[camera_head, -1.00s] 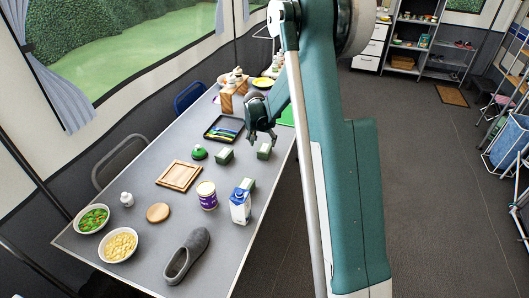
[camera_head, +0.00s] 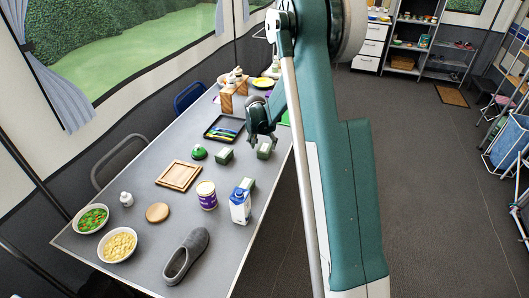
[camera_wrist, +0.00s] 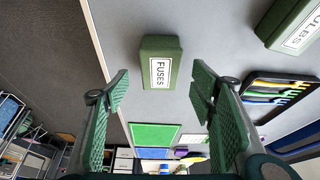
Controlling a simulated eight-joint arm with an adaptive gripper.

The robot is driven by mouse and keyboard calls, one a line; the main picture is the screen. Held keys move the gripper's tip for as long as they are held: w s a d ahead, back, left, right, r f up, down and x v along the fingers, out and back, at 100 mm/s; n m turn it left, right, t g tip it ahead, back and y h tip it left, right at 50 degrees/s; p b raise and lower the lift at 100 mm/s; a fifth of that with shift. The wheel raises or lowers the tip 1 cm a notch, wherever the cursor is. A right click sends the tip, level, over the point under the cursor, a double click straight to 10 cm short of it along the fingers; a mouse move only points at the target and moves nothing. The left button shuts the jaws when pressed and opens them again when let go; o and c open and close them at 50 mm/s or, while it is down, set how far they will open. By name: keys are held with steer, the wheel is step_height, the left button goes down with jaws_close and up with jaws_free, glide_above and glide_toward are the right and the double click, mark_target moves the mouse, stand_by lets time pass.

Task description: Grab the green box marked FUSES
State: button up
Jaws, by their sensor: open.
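The green box marked FUSES (camera_wrist: 160,62) lies on the grey table in the wrist view, its white label readable. It is ahead of my open gripper (camera_wrist: 160,90), roughly between the lines of the two fingers, and nothing touches it. In the head view the FUSES box appears to be the green box (camera_head: 264,151) near the table's right edge, just below my gripper (camera_head: 262,138). A second green box (camera_wrist: 291,25), its label partly cut off and ending in "ULBS", lies to the right in the wrist view; in the head view a green box (camera_head: 224,155) stands left of the first.
A black tray with colourful utensils (camera_head: 222,129) lies left of my gripper. A milk carton (camera_head: 240,205), a purple tin (camera_head: 207,195) and a grey shoe (camera_head: 186,256) stand nearer the front. The table's edge runs close beside the FUSES box (camera_wrist: 103,50).

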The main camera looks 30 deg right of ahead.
mark_target(264, 147)
steer(key=shift+b+x, duration=0.75)
steer(key=shift+x, duration=1.75)
steer(key=c, duration=1)
